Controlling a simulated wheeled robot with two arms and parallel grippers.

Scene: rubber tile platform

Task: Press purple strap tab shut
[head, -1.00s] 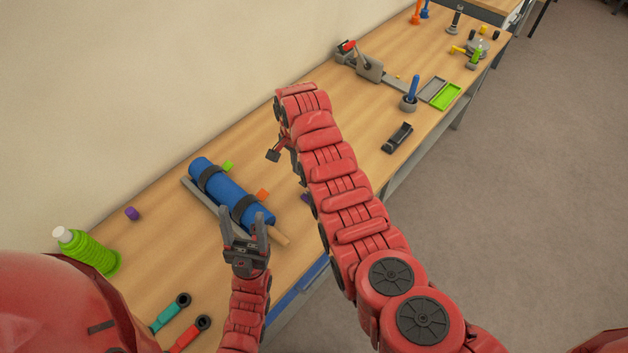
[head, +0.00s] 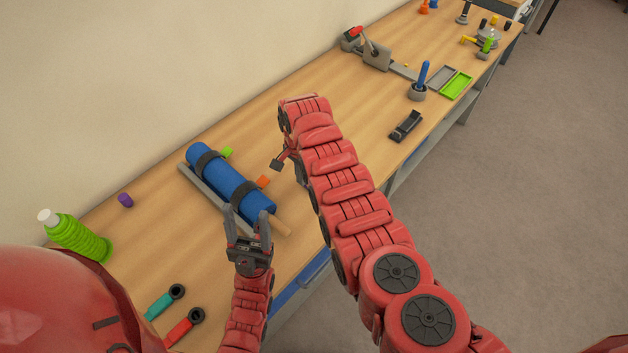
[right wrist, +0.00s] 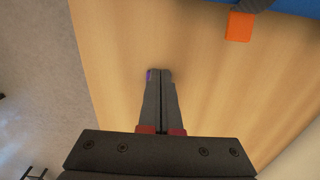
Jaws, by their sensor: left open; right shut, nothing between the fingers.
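A blue roll (head: 230,181) with two black straps (head: 246,192) lies on a grey rack on the bench; a green tab (head: 226,152) and an orange tab (head: 263,181) stick out beside it. The orange tab also shows in the right wrist view (right wrist: 239,27). A small purple piece (right wrist: 149,75) shows at my right gripper's fingertips (right wrist: 160,74), mostly hidden by them; whether they touch it I cannot tell. My right gripper is shut and empty, over the bench right of the roll.
Teal (head: 162,304) and red (head: 183,327) handled pieces lie in front. A black holder (head: 406,126) and a blue-handled tool (head: 422,77) are further right.

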